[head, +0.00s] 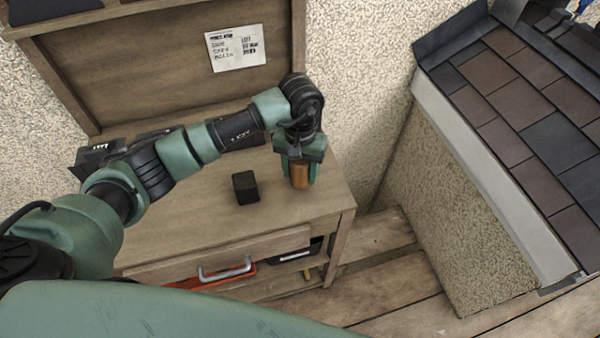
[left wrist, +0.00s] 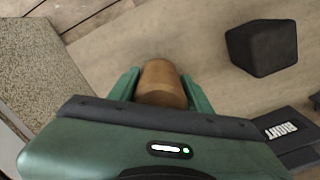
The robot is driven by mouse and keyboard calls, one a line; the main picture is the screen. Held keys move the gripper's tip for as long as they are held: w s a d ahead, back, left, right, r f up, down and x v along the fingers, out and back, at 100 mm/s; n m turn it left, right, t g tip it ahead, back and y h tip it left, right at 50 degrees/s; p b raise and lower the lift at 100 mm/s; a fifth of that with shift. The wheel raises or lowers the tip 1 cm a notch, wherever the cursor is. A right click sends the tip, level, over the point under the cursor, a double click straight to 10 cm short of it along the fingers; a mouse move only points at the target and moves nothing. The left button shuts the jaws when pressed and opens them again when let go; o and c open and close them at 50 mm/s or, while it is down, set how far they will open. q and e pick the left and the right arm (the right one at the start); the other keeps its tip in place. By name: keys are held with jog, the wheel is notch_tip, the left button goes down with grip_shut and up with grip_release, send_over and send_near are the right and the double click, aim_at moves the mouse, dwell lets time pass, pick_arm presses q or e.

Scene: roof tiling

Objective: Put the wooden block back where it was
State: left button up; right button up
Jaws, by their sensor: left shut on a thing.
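The wooden block (head: 299,175) is a brown, rounded piece. My left gripper (head: 301,180) is shut on it, pointing down over the right part of the wooden workbench (head: 210,228). In the left wrist view the block (left wrist: 160,84) sits between the two green fingers of the left gripper (left wrist: 161,88). I cannot tell whether the block touches the bench top. My right gripper is in neither view.
A black block (head: 245,187) stands on the bench left of my gripper. The bench's back panel carries a paper sheet (head: 235,48). A tiled roof section (head: 530,110) stands at the right.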

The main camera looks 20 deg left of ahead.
pick_arm(q)
jog(key=shift+f, duration=0.95)
jog(key=o, duration=1.4)
jog(key=shift+r, duration=0.1)
jog(key=shift+r, duration=0.3)
notch_tip(320, 180, up, 10)
jog(key=b, duration=0.3)
jog(key=shift+w+r, duration=0.1)
jog(key=shift+r, duration=0.55)
jog(key=shift+f, duration=0.1)
